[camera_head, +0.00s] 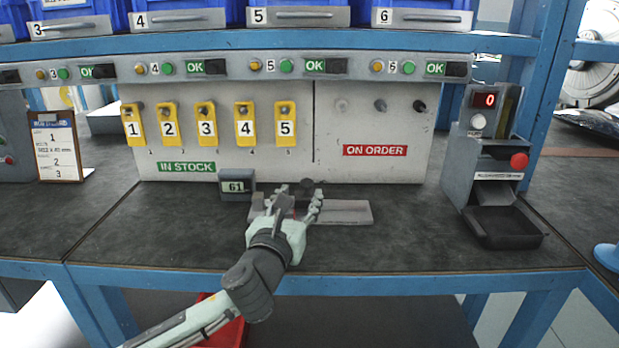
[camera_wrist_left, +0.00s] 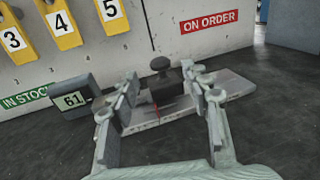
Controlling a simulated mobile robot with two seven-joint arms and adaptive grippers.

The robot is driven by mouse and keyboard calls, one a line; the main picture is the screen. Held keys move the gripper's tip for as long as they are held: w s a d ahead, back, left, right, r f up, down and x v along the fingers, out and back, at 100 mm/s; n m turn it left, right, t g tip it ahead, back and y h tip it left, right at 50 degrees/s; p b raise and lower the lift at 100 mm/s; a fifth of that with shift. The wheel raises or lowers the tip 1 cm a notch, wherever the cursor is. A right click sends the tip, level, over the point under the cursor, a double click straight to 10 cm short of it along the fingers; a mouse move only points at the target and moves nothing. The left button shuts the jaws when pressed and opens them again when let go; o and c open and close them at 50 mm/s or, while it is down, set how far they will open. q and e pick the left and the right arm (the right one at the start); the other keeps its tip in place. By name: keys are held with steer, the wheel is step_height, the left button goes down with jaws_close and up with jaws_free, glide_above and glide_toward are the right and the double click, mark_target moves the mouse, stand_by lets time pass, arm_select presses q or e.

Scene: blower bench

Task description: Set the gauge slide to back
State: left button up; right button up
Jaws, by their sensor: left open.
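The gauge is a flat grey bar (camera_head: 348,212) on the bench in front of the panel; it also shows in the left wrist view (camera_wrist_left: 235,86). A dark slide with a round black knob (camera_wrist_left: 160,65) stands on the bar, near a thin red line. A small display (camera_head: 236,186) at the bar's left end reads 61. My left gripper (camera_head: 295,190) is open over the bar. In the left wrist view its fingers (camera_wrist_left: 162,85) stand on either side of the slide, apart from it as far as I can see. In the head view the gripper hides part of the slide and bar.
Behind is a panel (camera_head: 365,120) with several yellow numbered tags on the left and bare pegs on the right. A grey dispenser with a red button (camera_head: 519,160) and a black tray (camera_head: 505,228) stands to the right. The bench between is clear.

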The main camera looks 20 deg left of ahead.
mark_target(305, 187)
arm_select(q)
steer(key=shift+w+a, duration=0.15)
steer(key=shift+w, duration=2.95)
jaws_close()
